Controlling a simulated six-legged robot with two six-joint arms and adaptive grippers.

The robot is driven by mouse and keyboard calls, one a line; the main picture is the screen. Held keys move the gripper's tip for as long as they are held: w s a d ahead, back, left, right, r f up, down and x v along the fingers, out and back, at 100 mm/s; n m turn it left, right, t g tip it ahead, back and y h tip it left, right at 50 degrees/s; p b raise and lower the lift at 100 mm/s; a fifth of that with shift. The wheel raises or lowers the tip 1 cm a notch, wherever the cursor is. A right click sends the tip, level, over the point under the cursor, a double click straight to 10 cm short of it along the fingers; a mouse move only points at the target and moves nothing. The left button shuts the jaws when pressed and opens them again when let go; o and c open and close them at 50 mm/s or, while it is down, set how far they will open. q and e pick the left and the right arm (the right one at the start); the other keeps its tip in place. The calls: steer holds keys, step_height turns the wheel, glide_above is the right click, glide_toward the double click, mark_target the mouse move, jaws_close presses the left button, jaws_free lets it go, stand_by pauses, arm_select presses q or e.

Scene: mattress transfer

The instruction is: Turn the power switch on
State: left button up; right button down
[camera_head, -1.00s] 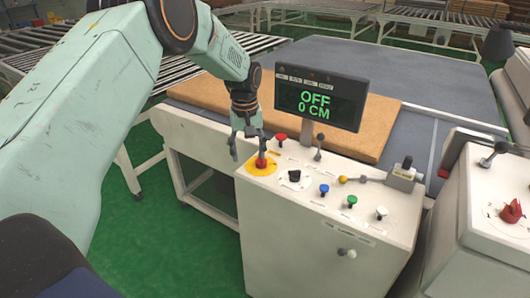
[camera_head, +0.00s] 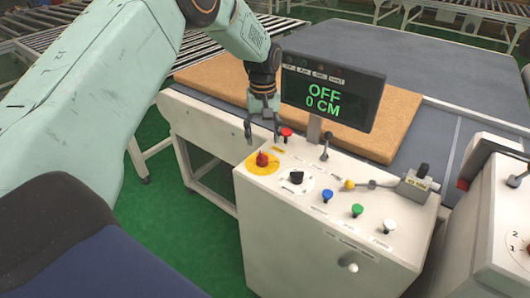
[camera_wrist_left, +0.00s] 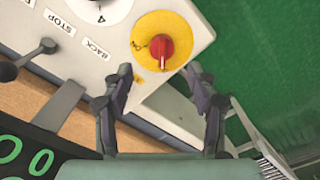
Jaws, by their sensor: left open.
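The power switch looks to be the red rotary knob (camera_head: 262,159) on a yellow disc (camera_head: 255,168), at the near left corner of the white control cabinet's top. The knob also shows in the left wrist view (camera_wrist_left: 161,47), at the top centre beyond the fingertips. The display (camera_head: 331,97) reads OFF and 0 CM. My left gripper (camera_head: 262,136) is open and empty, pointing down just behind the knob. In the left wrist view its fingers (camera_wrist_left: 159,74) are spread, with the knob ahead between their lines and apart from them. My right gripper is not seen.
A red button (camera_head: 286,133) and a black selector (camera_head: 297,177) sit close to the knob. Blue, green and white buttons and levers (camera_head: 325,146) stand to the right. A brown mattress (camera_head: 225,80) lies behind the cabinet. Green floor is left of it.

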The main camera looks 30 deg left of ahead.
mark_target(262, 154)
arm_select(q)
steer(key=f, duration=0.5)
steer(key=shift+s+a+f, duration=0.15)
steer(key=shift+s+f, duration=0.05)
steer(key=shift+f, duration=0.85)
steer(key=c, duration=1.1)
steer(key=shift+c, duration=0.2)
